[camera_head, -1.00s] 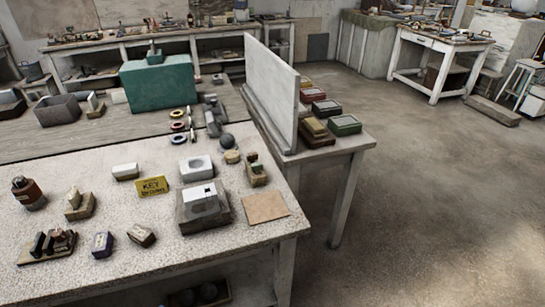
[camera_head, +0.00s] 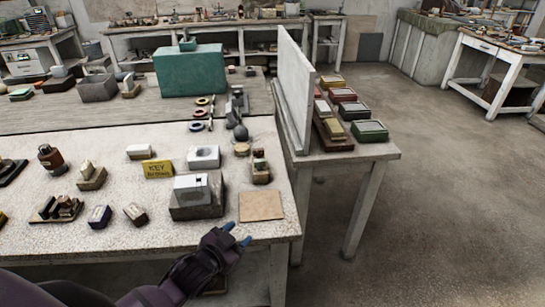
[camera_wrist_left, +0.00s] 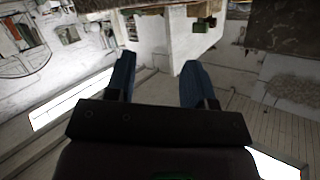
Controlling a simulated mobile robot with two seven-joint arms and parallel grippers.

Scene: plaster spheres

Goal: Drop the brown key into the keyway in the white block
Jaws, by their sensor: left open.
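A white block (camera_head: 203,156) with a round dark opening stands on the speckled table. A second white block (camera_head: 191,187) with a small dark slot sits on a grey stone base nearer the front. A yellow sign (camera_head: 158,170) reading KEY, its lower line too small to read, is beside them. I cannot pick out the brown key for certain; a small block with a brown and green piece (camera_head: 260,166) stands to the right. My left gripper (camera_head: 237,234) is open and empty at the table's front edge, in front of the tan square. Its spread blue fingers also show in the left wrist view (camera_wrist_left: 158,78).
A flat tan square (camera_head: 261,206) lies at the table's front right. Small blocks and a brown bottle (camera_head: 51,158) are on the left. A tall white panel (camera_head: 296,90) and several coloured boxes stand on the side table. Floor at the right is clear.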

